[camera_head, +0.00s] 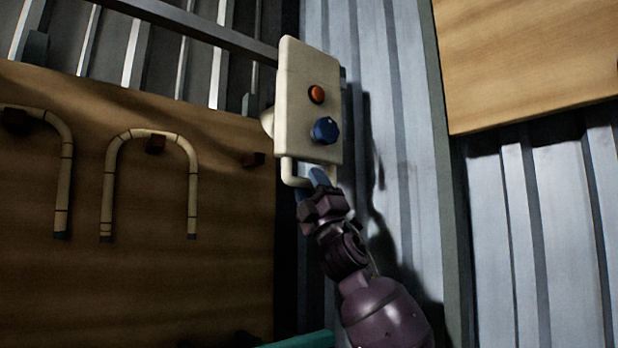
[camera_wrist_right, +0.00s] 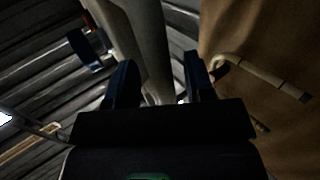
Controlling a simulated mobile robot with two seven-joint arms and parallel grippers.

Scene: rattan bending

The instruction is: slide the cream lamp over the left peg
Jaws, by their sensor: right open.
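The cream lamp (camera_head: 297,98) is an upright box with an orange button and a blue knob, hanging at the metal rail (camera_head: 205,25). A cream handle loop (camera_head: 288,172) shows below it. My right gripper (camera_head: 311,184) is at this handle, its blue fingers open. In the wrist view the open fingers (camera_wrist_right: 160,85) have cream parts of the lamp (camera_wrist_right: 148,45) between and beyond them; contact cannot be told. The leftmost peg in view (camera_head: 17,120) is a dark block on the board, under a bent rattan cane (camera_head: 66,160). My left gripper is not in view.
The brown board (camera_head: 130,275) carries a second bent cane (camera_head: 108,190) over a middle peg (camera_head: 156,144) and a bare peg (camera_head: 254,160) near its right edge. A wooden panel (camera_head: 530,60) hangs at upper right. Corrugated metal wall (camera_head: 545,230) lies behind.

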